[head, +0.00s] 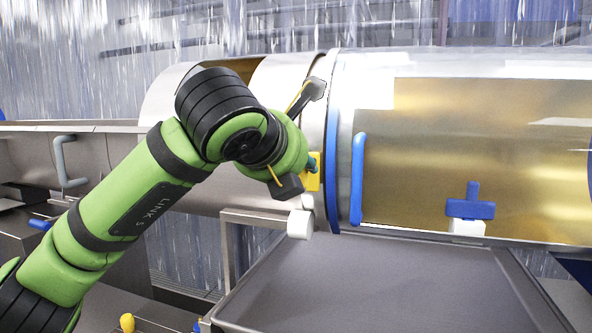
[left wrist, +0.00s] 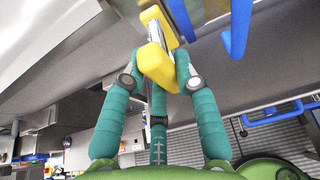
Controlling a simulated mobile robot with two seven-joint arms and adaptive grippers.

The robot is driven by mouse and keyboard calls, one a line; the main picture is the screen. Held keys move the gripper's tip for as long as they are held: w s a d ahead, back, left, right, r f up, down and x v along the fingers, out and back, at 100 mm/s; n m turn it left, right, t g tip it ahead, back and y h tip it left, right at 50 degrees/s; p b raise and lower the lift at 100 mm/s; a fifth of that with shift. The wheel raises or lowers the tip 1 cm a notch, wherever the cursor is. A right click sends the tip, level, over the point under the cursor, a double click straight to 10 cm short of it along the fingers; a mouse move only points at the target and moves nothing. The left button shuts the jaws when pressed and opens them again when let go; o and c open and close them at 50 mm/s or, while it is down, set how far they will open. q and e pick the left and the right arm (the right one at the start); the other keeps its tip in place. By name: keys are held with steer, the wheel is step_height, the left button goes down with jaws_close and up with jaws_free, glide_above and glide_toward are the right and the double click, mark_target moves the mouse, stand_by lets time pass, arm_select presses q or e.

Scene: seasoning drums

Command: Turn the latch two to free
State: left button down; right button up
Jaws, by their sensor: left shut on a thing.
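A yellow latch (head: 312,183) sits at the seam of the large metal drum, beside its blue ring (head: 331,150). My left gripper (head: 314,165) is at this latch, with much of the gripper hidden behind my arm in the head view. In the left wrist view, the teal fingers of the gripper (left wrist: 158,72) are closed around the yellow latch (left wrist: 157,62). A second latch-like part, a blue T-shaped handle (head: 470,207) on a white block, is at the drum's lower right, apart from my gripper. My right gripper is in neither view.
A blue vertical bar handle (head: 357,180) stands on the drum cover just right of the ring. A white knob (head: 300,224) hangs below the yellow latch. A grey tray (head: 380,285) lies under the drum. A grey handle (head: 65,160) is at the left.

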arm_select(q)
steer(key=shift+f, duration=0.15)
steer(key=c, duration=0.9)
jaws_free()
steer(key=shift+c, duration=0.2)
steer(key=shift+s, duration=0.1)
steer(key=v, duration=1.2)
steer(key=shift+d, duration=0.1)
